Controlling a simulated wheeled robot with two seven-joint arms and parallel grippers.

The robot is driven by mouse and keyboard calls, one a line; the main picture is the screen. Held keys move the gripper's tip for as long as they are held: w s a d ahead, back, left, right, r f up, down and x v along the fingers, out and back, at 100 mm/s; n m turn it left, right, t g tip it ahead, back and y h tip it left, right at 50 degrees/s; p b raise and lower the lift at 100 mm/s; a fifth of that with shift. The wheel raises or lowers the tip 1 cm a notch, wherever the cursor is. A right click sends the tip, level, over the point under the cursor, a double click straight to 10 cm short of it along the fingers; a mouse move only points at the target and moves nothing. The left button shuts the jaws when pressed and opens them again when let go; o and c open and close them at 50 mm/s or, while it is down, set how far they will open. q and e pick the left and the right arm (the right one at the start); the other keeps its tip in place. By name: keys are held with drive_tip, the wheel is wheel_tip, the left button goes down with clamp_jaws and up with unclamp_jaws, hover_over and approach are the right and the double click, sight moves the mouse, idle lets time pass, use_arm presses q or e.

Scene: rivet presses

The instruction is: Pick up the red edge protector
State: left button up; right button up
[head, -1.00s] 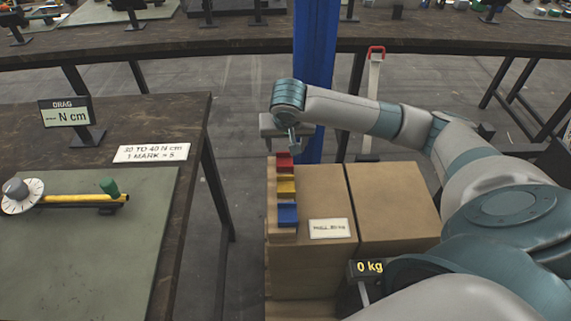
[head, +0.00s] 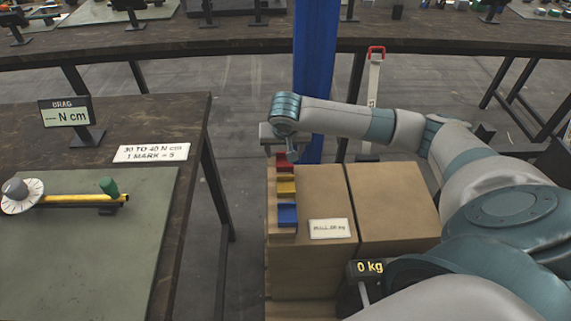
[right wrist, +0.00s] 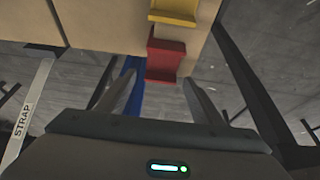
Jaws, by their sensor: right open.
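The red edge protector (head: 284,167) is at the far end of a row on the top left edge of a cardboard box (head: 320,188). It also shows in the right wrist view (right wrist: 166,57), below the yellow one. My right gripper (head: 289,153) is at its far end, just above it, and partly covers it in the head view. In the right wrist view the open fingers (right wrist: 160,82) point toward the red protector, one on each side. Nothing is between the fingertips that I can see as gripped. My left gripper is not in view.
A yellow protector (head: 286,187) and a blue protector (head: 287,214) lie nearer in the same row. A blue column (head: 314,75) stands behind the boxes. A workbench (head: 185,185) is at left, with open floor between it and the boxes.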

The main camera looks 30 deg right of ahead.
sight(284, 158)
drive_tip(key=c, duration=1.2)
drive_tip(key=shift+o, duration=0.2)
drive_tip(key=shift+r, duration=0.1)
wheel_tip(284, 158, up, 10)
drive_tip(key=shift+a, duration=0.1)
drive_tip(key=s+a+r+n+y, duration=0.1)
drive_tip(key=s+a+r+n, duration=0.1)
drive_tip(key=a, duration=0.6)
drive_tip(key=s+a+r+n+y, duration=0.1)
drive_tip(key=s+a+r+n, duration=0.2)
drive_tip(key=a, duration=0.5)
wheel_tip(284, 158, up, 2)
drive_tip(key=shift+s+a+r+n+t, duration=0.15)
drive_tip(key=shift+a+n+t, duration=0.15)
drive_tip(key=shift+n, duration=0.3)
drive_tip(key=shift+d, duration=0.1)
